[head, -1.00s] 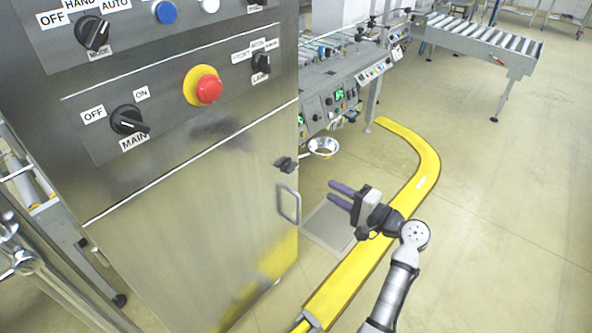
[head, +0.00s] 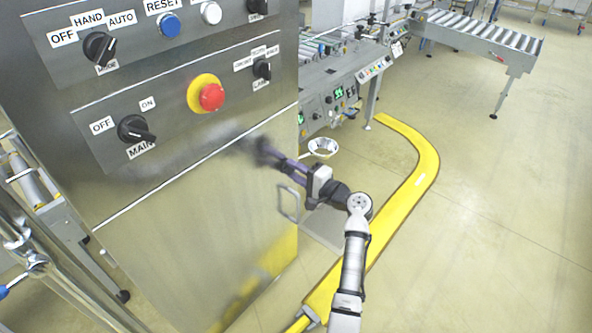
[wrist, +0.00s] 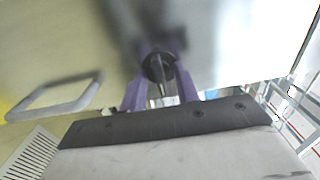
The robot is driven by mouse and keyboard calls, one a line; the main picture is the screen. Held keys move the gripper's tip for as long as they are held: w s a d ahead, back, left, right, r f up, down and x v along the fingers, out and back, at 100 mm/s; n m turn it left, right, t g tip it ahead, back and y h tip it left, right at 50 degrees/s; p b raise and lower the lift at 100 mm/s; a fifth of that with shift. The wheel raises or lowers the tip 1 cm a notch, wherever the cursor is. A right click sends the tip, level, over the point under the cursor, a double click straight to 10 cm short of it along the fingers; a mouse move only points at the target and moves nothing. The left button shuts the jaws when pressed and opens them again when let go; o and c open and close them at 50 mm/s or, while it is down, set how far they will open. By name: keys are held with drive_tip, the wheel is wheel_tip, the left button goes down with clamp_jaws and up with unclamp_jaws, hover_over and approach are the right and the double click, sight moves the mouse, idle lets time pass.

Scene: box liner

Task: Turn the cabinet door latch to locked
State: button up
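The door latch (wrist: 158,66) is a round black knob with a narrow grip on the steel cabinet door (head: 190,220). In the wrist view it lies between my two purple fingers, and its grip runs roughly up and down the picture. In the head view my gripper (head: 263,151) reaches the door's right edge and hides the latch. In the wrist view my gripper (wrist: 160,52) is open, with one finger on each side of the latch. I cannot tell whether the fingers touch it.
A metal door handle (head: 288,204) sits just below my gripper; it also shows at left in the wrist view (wrist: 58,96). Above are switches and a red stop button (head: 212,96). A conveyor machine (head: 335,85) stands behind. Floor at right is clear.

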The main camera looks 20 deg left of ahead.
drive_tip(key=c, duration=0.7)
drive_tip(key=shift+o, duration=0.2)
